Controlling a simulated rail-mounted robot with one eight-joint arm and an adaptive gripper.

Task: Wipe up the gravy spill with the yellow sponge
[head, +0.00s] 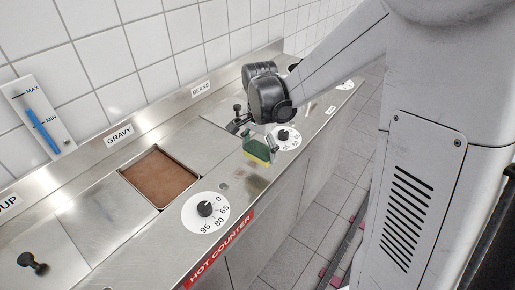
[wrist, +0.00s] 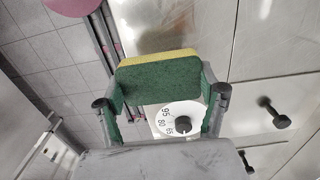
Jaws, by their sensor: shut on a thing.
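The sponge (head: 258,151) has a green scouring side and a yellow side. My gripper (head: 257,138) is shut on it and holds it over the front strip of the steel counter, close to a dial. In the wrist view, the sponge (wrist: 158,78) sits between the two fingers of my gripper (wrist: 160,100), green side toward the camera and yellow along the far edge. I cannot tell whether the sponge touches the counter. A small faint brownish mark (head: 224,187) lies on the counter near the front dial; I cannot tell if it is the gravy spill.
An open gravy well (head: 159,178) is sunk in the counter at left. A front dial (head: 205,209) and another dial (head: 283,137) flank the sponge. A knobbed lid (head: 33,262) lies at lower left. The front edge carries a red label (head: 221,250).

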